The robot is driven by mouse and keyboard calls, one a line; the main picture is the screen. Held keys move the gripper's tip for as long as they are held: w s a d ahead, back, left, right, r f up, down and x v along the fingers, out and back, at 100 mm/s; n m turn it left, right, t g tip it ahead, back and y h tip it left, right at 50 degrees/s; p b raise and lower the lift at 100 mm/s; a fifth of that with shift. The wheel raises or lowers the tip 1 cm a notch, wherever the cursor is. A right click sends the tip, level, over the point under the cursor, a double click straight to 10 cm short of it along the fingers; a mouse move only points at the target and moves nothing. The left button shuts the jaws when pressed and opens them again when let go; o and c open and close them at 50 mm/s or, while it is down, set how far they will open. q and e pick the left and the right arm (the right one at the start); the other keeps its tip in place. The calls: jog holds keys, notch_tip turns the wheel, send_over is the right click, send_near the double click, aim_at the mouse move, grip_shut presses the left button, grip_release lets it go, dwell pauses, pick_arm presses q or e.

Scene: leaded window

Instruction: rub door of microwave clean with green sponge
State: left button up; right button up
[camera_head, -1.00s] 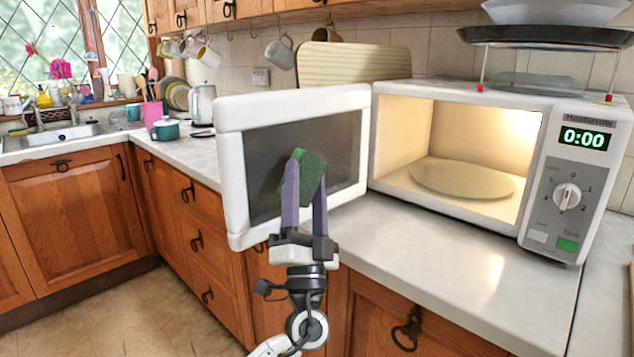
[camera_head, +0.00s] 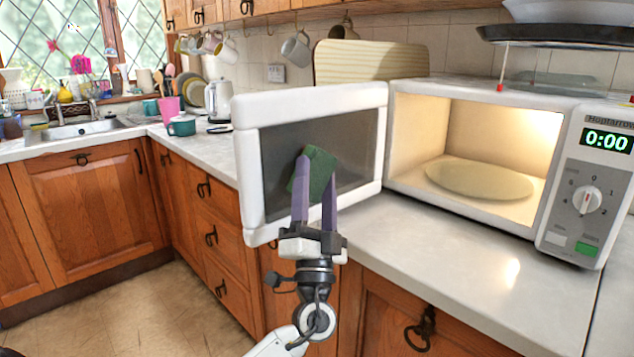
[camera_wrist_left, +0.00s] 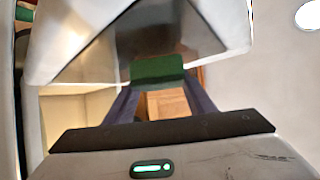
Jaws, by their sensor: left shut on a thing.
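The microwave (camera_head: 430,101) stands on the counter with its lit inside showing. Its white-framed door (camera_head: 262,190) is swung open to the left, its dark inner pane facing me. My left gripper (camera_head: 315,190) is shut on the green sponge (camera_head: 321,170) and holds it in front of the dark pane. The sponge seems to be at or very near the pane; contact cannot be told. In the left wrist view the sponge (camera_wrist_left: 157,69) sits between the fingertips, with the door (camera_wrist_left: 95,45) beyond it. My right gripper is not in view.
The glass turntable (camera_head: 480,180) lies inside the microwave. Counter (camera_head: 440,255) in front of the microwave is clear. A green mug (camera_head: 182,126), a pink cup and a kettle (camera_head: 218,100) stand behind the door to the left. Mugs hang on the wall above.

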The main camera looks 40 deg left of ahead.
pick_arm(q)
jog(key=shift+w+a+b, duration=0.1)
jog(key=shift+a+b, duration=0.55)
jog(key=shift+a, duration=0.25)
